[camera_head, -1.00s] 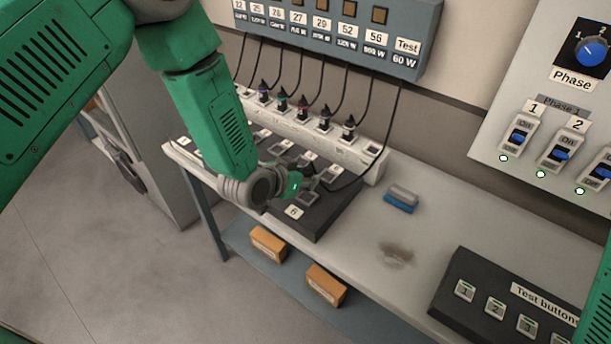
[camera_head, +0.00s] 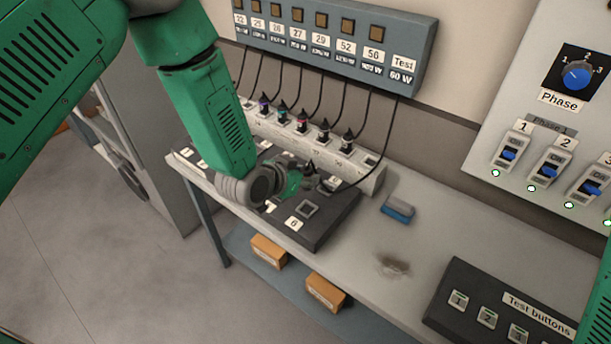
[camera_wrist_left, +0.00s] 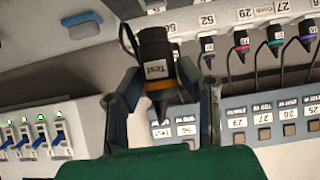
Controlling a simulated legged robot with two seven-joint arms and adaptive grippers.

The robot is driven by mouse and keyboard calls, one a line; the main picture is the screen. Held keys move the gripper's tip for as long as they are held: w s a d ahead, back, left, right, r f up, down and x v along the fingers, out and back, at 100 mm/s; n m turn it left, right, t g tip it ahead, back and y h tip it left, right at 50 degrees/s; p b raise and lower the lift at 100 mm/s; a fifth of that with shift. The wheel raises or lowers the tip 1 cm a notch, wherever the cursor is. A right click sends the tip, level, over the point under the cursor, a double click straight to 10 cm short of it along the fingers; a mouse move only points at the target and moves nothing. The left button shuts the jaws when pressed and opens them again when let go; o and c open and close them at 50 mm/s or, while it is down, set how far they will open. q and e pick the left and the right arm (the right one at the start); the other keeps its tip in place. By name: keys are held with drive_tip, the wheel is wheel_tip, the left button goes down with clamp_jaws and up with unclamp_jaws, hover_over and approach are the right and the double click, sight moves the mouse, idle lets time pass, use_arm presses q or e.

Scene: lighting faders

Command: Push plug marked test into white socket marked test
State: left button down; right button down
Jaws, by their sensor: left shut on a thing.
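My left gripper (camera_head: 305,181) is over the black socket board, in front of the white socket strip. In the left wrist view its fingers (camera_wrist_left: 160,86) are shut around a black plug (camera_wrist_left: 156,62) with a white "Test" label and an orange band. In the head view the plug is hard to make out against the board. Its black cable (camera_head: 384,150) runs up to the "Test 60 W" panel. The white strip (camera_head: 372,178) has an empty socket (camera_head: 370,161) at its right end; its label is too small to read. My right gripper is out of view.
Several plugs stand in the strip, the nearest (camera_head: 347,142) just left of the empty socket. The black board (camera_head: 325,225) lies below my gripper. A blue-grey block (camera_head: 398,208) and a test button box (camera_head: 500,305) are on the table. Table space between them is free.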

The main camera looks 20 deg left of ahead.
use_arm(q)
drive_tip(key=shift+r+p, duration=0.3)
drive_tip(key=shift+r, duration=1.6)
drive_tip(key=w+d+b, duration=0.8)
drive_tip(key=w+d, duration=0.5)
drive_tip(key=w, duration=0.5)
drive_tip(key=shift+w+d+b, duration=0.3)
drive_tip(key=shift+d+b, duration=0.1)
drive_tip(key=shift+f, duration=0.15)
